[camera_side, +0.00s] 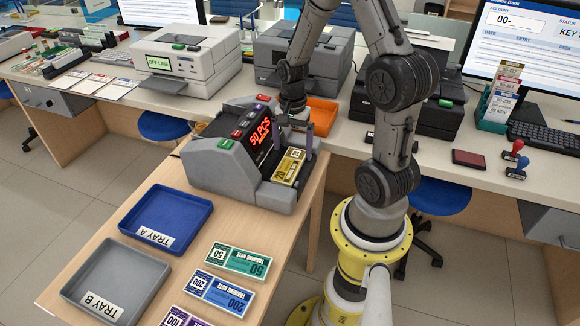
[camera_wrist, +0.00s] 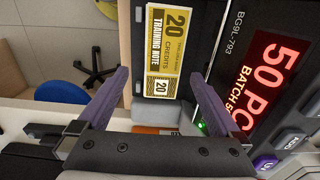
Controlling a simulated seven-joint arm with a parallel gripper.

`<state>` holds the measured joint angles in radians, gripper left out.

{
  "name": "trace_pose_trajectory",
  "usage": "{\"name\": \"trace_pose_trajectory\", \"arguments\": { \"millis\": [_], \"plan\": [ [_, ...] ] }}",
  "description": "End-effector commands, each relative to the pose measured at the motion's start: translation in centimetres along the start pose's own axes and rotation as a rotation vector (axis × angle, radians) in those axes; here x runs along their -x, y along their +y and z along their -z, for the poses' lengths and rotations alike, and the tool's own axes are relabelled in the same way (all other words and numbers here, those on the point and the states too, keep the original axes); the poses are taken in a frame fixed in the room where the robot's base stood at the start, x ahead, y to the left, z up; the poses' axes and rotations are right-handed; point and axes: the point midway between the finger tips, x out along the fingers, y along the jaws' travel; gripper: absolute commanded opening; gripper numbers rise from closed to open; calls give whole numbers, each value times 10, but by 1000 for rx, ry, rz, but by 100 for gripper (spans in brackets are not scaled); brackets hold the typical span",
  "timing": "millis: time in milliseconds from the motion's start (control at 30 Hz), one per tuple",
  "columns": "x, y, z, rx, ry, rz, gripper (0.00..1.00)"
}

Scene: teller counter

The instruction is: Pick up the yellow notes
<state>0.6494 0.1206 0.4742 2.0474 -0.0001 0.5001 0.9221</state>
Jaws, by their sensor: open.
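The yellow notes (camera_side: 290,166) lie in the front slot of the grey counting machine (camera_side: 222,167), whose red display reads 50 PCS. In the wrist view the yellow notes (camera_wrist: 168,52) show at top centre, marked 20, with their lower end towards my gripper (camera_wrist: 162,80). My gripper is open, with its two purple-grey fingers apart and nothing between them. In the side view my gripper (camera_side: 304,135) is at the machine, just behind and above the notes. The gap between fingers and notes is hard to judge.
The small table holds a blue tray A (camera_side: 127,229), a grey tray B (camera_side: 78,278), and green (camera_side: 238,261), blue (camera_side: 216,292) and purple (camera_side: 184,317) note stacks. An orange tray (camera_side: 322,112) and printers stand behind on the counter. The machine's walls flank the slot.

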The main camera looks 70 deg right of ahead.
Motion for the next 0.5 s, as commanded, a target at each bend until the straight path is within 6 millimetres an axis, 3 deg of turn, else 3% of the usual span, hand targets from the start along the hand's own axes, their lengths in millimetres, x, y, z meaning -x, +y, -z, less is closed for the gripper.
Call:
{"name": "trace_pose_trajectory", "arguments": {
  "millis": [167,500],
  "plan": [
    [-12,-1,0,1,-1,-2,100],
    [-54,-5,2,1,-1,-1,100]
  ]
}}
